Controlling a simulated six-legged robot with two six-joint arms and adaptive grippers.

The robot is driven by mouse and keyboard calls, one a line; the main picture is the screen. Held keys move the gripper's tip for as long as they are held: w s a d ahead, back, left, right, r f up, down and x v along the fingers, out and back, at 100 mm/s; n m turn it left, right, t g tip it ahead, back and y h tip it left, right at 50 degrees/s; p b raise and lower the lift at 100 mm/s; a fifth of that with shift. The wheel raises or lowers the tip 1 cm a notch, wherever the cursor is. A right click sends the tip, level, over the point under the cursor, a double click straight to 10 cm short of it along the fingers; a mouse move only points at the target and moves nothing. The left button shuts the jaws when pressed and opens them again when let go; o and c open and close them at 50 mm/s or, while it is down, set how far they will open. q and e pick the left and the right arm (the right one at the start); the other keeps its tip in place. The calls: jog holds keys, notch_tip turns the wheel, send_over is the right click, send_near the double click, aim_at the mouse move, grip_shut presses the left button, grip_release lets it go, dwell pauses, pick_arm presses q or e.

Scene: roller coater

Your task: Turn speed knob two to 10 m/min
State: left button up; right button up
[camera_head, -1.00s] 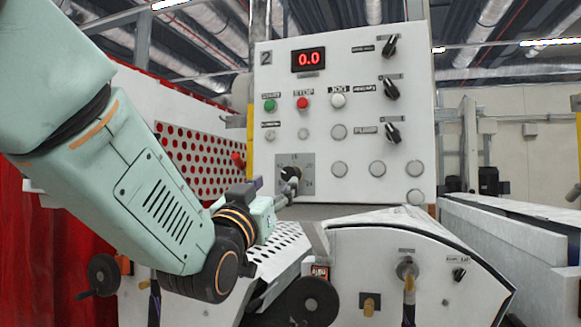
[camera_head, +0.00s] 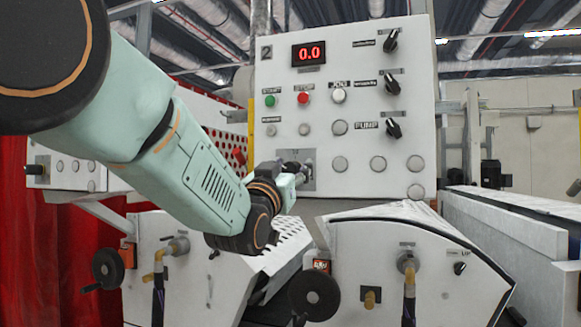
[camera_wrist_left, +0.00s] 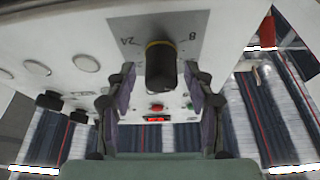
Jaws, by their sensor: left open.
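The speed knob (camera_wrist_left: 160,68) is black with a yellow ring and sits on a grey scale plate (camera_wrist_left: 190,22) in the left wrist view; "24" and "8" are readable. In the head view my gripper hides the knob, and part of the plate (camera_head: 309,184) shows. My left gripper (camera_wrist_left: 163,92) is open, with one finger on each side of the knob and a visible gap; I cannot tell whether either touches it. In the head view this gripper (camera_head: 306,166) is at the panel marked 2. The display (camera_head: 309,53) reads 0.0. My right gripper is not in view.
The white panel (camera_head: 370,60) carries a green button (camera_head: 270,101), a red button (camera_head: 303,98), several white buttons and three black knobs at its right side. White machine housings with handwheels (camera_head: 314,296) stand below. A red curtain (camera_head: 60,250) hangs at the left.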

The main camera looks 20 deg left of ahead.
pick_arm(q)
jog(key=shift+d, duration=0.15)
jog(key=shift+c, duration=1.4)
jog(key=shift+w+a+f, duration=0.1)
jog(key=shift+w+a, duration=0.05)
jog(key=shift+a, duration=0.1)
jog(key=c, duration=0.3)
grip_shut()
jog(key=shift+n+y+b, duration=1.05)
jog(key=shift+n+y, duration=0.15)
jog(key=shift+n, duration=1)
jog(key=shift+n+g+y+b, duration=0.5)
jog(key=shift+n+y, duration=0.6)
jog(key=shift+n, duration=1.2)
